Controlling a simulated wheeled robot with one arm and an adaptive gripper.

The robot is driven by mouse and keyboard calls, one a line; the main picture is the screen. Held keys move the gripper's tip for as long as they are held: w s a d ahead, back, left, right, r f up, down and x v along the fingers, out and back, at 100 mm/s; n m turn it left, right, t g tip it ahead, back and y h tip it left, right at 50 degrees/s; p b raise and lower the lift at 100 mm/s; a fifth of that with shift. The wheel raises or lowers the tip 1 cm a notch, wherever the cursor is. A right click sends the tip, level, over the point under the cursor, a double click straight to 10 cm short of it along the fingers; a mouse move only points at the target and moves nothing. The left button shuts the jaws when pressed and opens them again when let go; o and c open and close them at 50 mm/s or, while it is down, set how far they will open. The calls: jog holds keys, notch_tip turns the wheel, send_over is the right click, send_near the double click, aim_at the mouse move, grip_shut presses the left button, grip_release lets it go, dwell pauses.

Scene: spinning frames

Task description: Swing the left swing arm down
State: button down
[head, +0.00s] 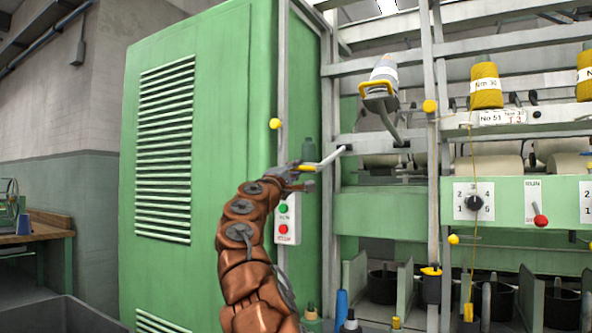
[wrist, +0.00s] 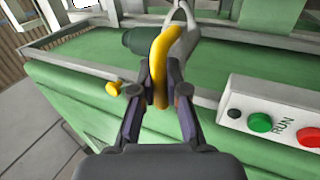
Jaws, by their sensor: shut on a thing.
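My gripper (head: 304,174) is shut on the yellow loop handle (head: 307,168) of the left swing arm. The handle also stands upright between my fingers in the wrist view (wrist: 159,70). The pale bar of the left swing arm (head: 330,158) slopes from a dark pivot at upper right down to my gripper. In the wrist view the grey bar (wrist: 182,38) runs up and away behind the handle. A second swing arm (head: 388,122) to the right is raised, with a yellow handle and a grey cone at its top.
A large green cabinet (head: 225,120) stands left of my gripper. A button box (head: 287,218) with green and red buttons sits below it. A dark green cone (wrist: 140,42) is close behind the handle. A yellow knob (wrist: 113,88) is left of my fingers.

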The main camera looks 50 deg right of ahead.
jog(key=c, duration=1.5)
grip_release()
jog(key=shift+o, duration=0.2)
jog(key=shift+a, duration=0.15)
jog(key=v, duration=1.1)
jog(key=shift+a+f, duration=0.25)
jog(key=shift+a, duration=0.05)
